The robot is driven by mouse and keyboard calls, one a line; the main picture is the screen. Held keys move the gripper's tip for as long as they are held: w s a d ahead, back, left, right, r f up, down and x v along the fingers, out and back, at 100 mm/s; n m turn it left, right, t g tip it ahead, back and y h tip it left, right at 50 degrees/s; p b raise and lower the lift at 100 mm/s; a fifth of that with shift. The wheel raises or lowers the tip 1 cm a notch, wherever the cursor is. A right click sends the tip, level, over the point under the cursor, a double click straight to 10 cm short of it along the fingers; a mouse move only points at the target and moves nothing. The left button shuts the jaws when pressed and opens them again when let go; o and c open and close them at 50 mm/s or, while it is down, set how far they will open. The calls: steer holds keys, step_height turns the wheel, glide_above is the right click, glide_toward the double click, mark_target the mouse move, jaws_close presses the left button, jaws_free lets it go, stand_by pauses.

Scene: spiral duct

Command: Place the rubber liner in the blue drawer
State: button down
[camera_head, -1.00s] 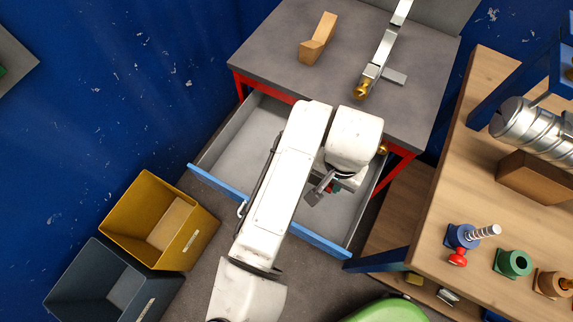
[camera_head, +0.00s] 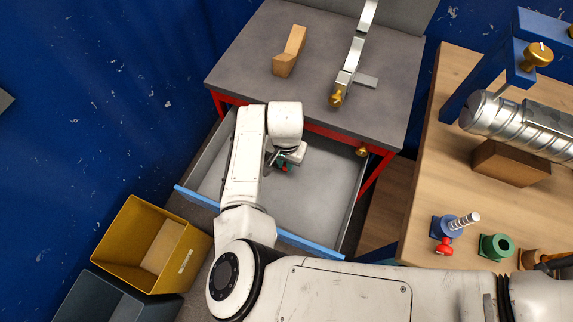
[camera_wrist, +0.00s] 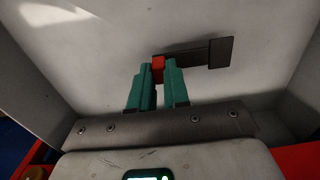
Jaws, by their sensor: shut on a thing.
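The blue drawer (camera_head: 320,249) is pulled out below the grey-topped table, with a blue front edge and pale grey inside. My gripper (camera_head: 284,168) is over the drawer's interior, inside its walls. In the wrist view, its green fingers (camera_wrist: 157,78) are shut on a thin dark piece (camera_wrist: 220,52), which I take as the rubber liner. The liner is L-shaped, with a red part between the fingertips, and extends right. The pale drawer floor is behind it; I cannot tell whether it touches. In the head view the liner is mostly hidden by my arm and gripper.
The table (camera_head: 300,60) above carries a wooden block (camera_head: 289,52) and a metal bracket with a brass knob (camera_head: 337,98). A yellow bin (camera_head: 150,245) and a dark bin (camera_head: 110,298) stand left. A wooden bench (camera_head: 420,200) with a spiral duct (camera_head: 515,125) is right.

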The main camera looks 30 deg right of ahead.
steer(key=shift+f, duration=1.5)
steer(key=shift+f, duration=0.1)
steer(key=c, duration=1.1)
jaws_free()
step_height(320, 180, up, 12)
